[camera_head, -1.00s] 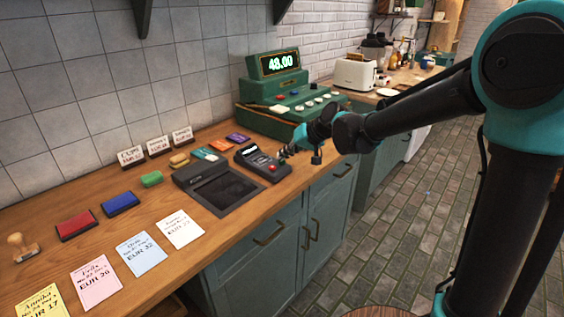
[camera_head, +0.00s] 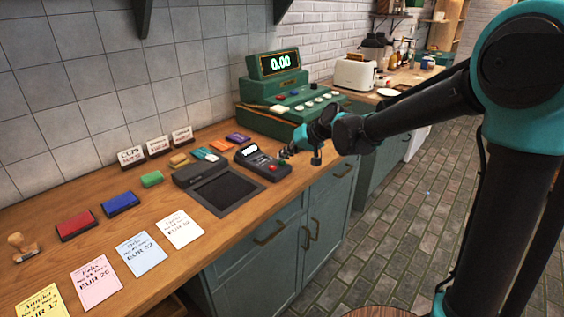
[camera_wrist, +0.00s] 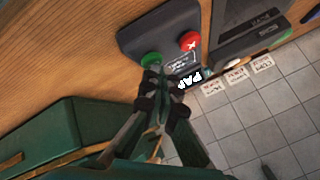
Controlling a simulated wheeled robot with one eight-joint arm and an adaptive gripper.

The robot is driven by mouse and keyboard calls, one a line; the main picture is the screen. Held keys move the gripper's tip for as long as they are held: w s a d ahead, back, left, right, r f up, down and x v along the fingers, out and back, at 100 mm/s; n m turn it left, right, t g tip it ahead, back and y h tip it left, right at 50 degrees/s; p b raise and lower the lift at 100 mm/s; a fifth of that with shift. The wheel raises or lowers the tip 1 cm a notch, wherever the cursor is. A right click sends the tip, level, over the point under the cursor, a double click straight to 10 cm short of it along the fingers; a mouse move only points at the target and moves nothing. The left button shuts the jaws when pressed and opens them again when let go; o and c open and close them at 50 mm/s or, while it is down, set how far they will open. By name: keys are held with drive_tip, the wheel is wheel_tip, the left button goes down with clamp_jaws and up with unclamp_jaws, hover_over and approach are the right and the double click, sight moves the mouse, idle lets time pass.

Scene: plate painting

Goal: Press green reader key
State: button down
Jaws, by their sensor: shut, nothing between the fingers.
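The dark card reader (camera_head: 262,158) lies on the wooden counter; it also shows in the wrist view (camera_wrist: 140,38). Its round green key (camera_wrist: 151,59) is beside the red key (camera_wrist: 189,41), which also shows in the head view (camera_head: 273,168). My gripper (camera_head: 287,154) is shut and empty, at the reader's key end. In the wrist view its fingertips (camera_wrist: 154,70) are right at the green key's edge and partly cover it. I cannot tell whether they touch it. The reader's screen shows large white letters, partly hidden by my fingers in the wrist view.
The green cash register (camera_head: 285,107) behind my gripper displays 0.00. A dark tray (camera_head: 222,192) sits left of the reader. Ink pads, coloured cards, paper tickets and a stamp (camera_head: 22,247) lie along the counter. The tiled wall bounds the back.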

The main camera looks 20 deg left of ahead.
drive_tip(key=shift+r, duration=0.7)
drive_tip(key=shift+r, duration=2.5)
drive_tip(key=m+t+h, duration=0.1)
drive_tip(key=h, duration=0.1)
approach(284, 162)
drive_tip(key=w+d+f, duration=0.2)
drive_tip(key=d+f, duration=0.1)
drive_tip(key=d, duration=0.5)
drive_tip(key=s+d+f+m+t+h, duration=0.15)
drive_tip(key=s+d+f, duration=0.3)
drive_tip(key=d, duration=0.55)
drive_tip(key=s+d+f+m+g+h, duration=0.1)
drive_tip(key=s+d+f+h, duration=0.3)
drive_tip(key=d, duration=0.6)
drive_tip(key=s+d+f+m+h, duration=0.1)
drive_tip(key=s+d+f+m, duration=0.1)
drive_tip(key=s+d+f, duration=0.5)
drive_tip(key=s+d, duration=0.2)
drive_tip(key=d, duration=0.2)
drive_tip(key=shift+f, duration=0.35)
drive_tip(key=shift+d, duration=0.1)
